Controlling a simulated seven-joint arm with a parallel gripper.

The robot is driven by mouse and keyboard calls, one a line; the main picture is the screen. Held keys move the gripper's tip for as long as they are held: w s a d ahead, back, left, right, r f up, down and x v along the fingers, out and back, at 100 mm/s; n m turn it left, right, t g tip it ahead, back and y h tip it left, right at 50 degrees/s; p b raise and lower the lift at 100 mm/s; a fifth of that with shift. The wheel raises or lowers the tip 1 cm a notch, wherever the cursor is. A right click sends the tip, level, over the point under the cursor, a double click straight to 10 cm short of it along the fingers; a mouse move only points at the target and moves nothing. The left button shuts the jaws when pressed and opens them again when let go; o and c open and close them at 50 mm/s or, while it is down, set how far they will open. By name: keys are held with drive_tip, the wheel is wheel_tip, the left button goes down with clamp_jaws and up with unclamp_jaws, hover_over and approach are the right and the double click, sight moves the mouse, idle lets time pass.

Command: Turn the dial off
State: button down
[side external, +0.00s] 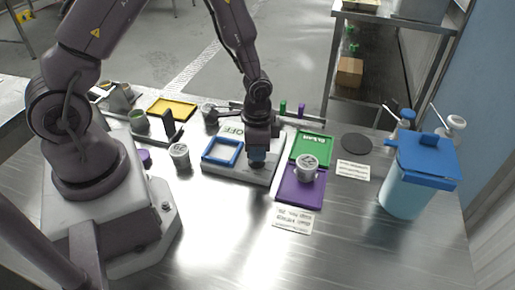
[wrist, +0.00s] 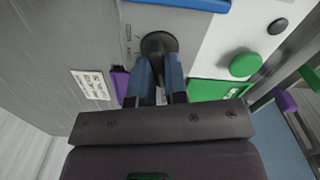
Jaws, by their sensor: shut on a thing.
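The dial (wrist: 158,44) is a dark round knob on the grey face of a flat device, with small printed marks beside it in the wrist view. My gripper (wrist: 159,72) points at it, its two blue fingers closed on the knob. In the side external view my gripper (side external: 257,158) is low over the front right part of the grey device (side external: 226,171). The dial is hidden behind the fingers there. A white panel with the word OFF (side external: 231,129) lies at the back of the device.
A blue square frame (side external: 222,151) is just left of my gripper. A green tray (side external: 311,150) and a purple tray (side external: 301,192) holding a grey cup (side external: 307,167) are close on the right. Another cup (side external: 179,155) stands left. A blue-lidded container (side external: 414,180) stands far right.

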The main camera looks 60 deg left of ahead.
drive_tip(key=shift+n, duration=0.4)
drive_tip(key=c, duration=1.1)
unclamp_jaws()
drive_tip(key=shift+c, duration=0.2)
wheel_tip(320, 180, up, 13)
drive_tip(key=s+d+r+n+t, duration=0.1)
drive_tip(key=s+r+n+t, duration=0.3)
drive_tip(key=s+r, duration=0.9)
wheel_tip(320, 180, up, 4)
drive_tip(key=shift+r+n+t, duration=0.15)
drive_tip(key=shift+n+t, duration=0.25)
drive_tip(key=shift+t, duration=0.4)
